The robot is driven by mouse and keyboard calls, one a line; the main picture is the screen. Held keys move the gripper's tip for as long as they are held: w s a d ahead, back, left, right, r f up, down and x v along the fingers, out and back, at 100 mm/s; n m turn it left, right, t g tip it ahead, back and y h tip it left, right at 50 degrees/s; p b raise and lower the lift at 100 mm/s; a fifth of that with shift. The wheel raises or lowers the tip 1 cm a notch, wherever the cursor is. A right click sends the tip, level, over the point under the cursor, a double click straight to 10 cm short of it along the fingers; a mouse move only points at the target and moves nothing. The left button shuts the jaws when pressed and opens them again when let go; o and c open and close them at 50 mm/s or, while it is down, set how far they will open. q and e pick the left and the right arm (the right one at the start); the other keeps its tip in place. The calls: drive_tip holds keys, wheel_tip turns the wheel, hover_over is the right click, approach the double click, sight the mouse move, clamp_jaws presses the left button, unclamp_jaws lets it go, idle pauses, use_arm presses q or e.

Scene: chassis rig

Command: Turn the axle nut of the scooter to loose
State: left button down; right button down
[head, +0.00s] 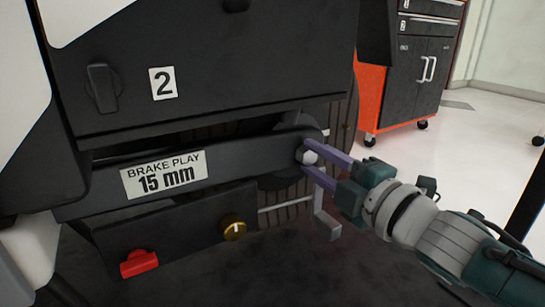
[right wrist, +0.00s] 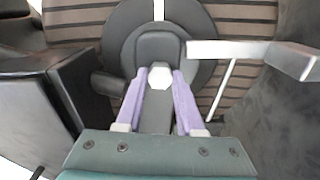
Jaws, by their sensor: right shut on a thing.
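The axle nut (head: 307,156) is a pale, faceted nut at the right end of the dark swing arm (head: 225,152) in the head view. It also shows in the right wrist view (right wrist: 161,77), between the fingertips. My right gripper (head: 322,163) comes in from the right, its two purple fingers on either side of the nut and shut on it. The fingers also show in the right wrist view (right wrist: 160,88). My left gripper is not in view.
A label reading BRAKE PLAY 15 mm (head: 163,174) is on the arm. A gold knob (head: 234,228) and a red part (head: 139,262) sit below. A grey pedal-like bracket (head: 327,219) hangs close under my right gripper. A black and orange tool cabinet (head: 416,75) stands behind, with open floor at right.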

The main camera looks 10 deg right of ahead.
drive_tip(key=shift+n, duration=0.6)
drive_tip(key=c, duration=0.5)
unclamp_jaws()
drive_tip(key=shift+s+d, duration=0.1)
drive_tip(key=shift+s, duration=0.1)
drive_tip(key=p+v, duration=0.5)
drive_tip(key=v, duration=0.4)
drive_tip(key=shift+s+d, duration=0.1)
drive_tip(key=shift+s, duration=0.15)
